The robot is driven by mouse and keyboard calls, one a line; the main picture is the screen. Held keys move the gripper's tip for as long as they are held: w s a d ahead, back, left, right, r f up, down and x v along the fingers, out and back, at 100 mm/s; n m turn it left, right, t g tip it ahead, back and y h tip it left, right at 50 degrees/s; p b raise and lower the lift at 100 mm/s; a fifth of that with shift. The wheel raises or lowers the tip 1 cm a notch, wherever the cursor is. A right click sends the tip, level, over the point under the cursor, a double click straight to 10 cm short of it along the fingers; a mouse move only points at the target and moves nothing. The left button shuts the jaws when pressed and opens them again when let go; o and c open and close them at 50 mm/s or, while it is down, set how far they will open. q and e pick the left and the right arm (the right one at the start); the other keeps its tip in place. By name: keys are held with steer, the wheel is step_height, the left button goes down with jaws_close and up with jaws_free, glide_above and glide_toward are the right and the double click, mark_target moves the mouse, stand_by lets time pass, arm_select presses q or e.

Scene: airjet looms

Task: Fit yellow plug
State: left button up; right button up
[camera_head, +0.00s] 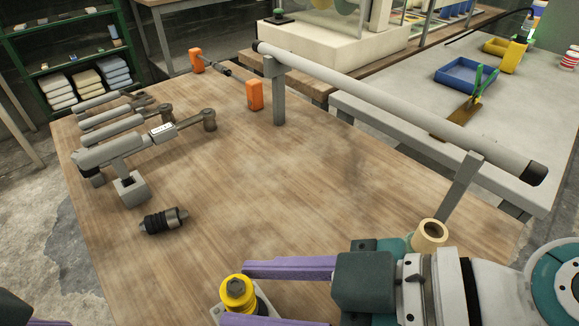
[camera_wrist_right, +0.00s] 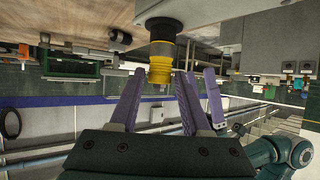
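The yellow plug (camera_head: 237,290) stands upright near the front edge of the wooden table, with a dark centre on top and a light grey plate at its base. It also shows in the right wrist view (camera_wrist_right: 160,66), where a dark round part joins it to the tabletop side. My right gripper (camera_head: 234,294) has purple fingers, one on each side of the plug. In the wrist view the fingers (camera_wrist_right: 159,72) are apart, with small gaps beside the plug.
A dark ribbed cylinder (camera_head: 163,221) and grey tools (camera_head: 120,150) lie on the wooden table (camera_head: 300,190). A tan ring-shaped part (camera_head: 430,234) stands beside my right arm. A long grey roller (camera_head: 400,100) rests on posts at the back right. The table's middle is clear.

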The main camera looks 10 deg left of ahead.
steer(key=o, duration=0.3)
steer(key=b+v, duration=0.1)
steer(key=v, duration=0.9)
steer(key=shift+s, duration=0.1)
